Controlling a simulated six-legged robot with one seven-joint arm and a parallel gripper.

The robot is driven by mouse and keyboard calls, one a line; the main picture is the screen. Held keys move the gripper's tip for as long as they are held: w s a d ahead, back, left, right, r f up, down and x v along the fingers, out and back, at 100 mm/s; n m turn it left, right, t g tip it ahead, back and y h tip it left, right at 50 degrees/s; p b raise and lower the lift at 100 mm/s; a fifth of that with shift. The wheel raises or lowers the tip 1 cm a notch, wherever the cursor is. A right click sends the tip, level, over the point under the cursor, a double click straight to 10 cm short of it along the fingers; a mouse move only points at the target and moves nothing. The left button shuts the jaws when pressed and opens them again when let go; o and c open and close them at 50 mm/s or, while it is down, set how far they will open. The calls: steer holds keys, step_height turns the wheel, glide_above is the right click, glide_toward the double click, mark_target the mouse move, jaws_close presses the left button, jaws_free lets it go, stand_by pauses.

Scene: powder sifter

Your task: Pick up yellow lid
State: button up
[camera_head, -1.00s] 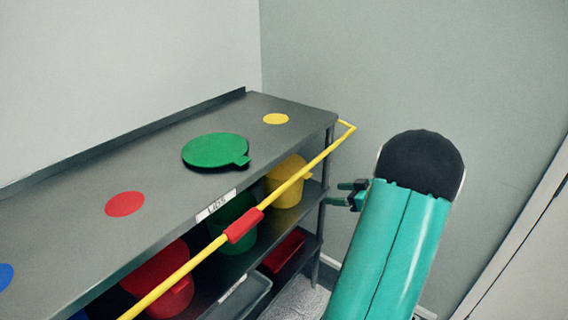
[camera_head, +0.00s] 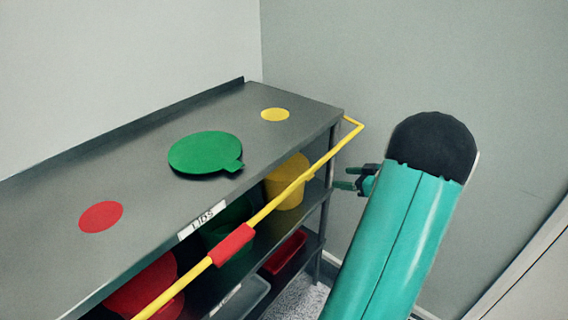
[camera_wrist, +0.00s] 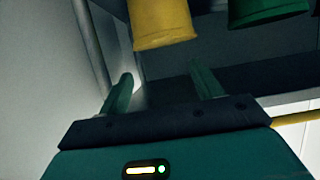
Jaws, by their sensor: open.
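The yellow bin (camera_head: 288,182) stands on the shelf below the top in the head view, partly behind the yellow rail. It also shows at the top of the wrist view (camera_wrist: 160,20), cut off by the edge. I cannot make out a separate yellow lid. A flat yellow disc (camera_head: 275,114) lies on the top shelf and looks like a marker. My gripper (camera_head: 346,178) is open and empty, just right of the rack's end post, apart from the bin. In the wrist view its two fingers (camera_wrist: 165,84) are spread below the bin, with nothing between them.
A yellow rail (camera_head: 270,207) with a red sleeve runs along the rack's front. A green lid (camera_head: 205,152) and a red disc (camera_head: 101,217) lie on top (camera_head: 150,160). A green bin (camera_wrist: 265,10) stands beside the yellow one. A wall is behind my arm.

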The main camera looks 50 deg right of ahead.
steer(key=x, duration=1.3)
steer(key=shift+a, duration=0.25)
steer(key=shift+w+f, duration=0.1)
steer(key=shift+f, duration=0.05)
steer(key=c, duration=1.1)
steer(key=shift+o, duration=0.2)
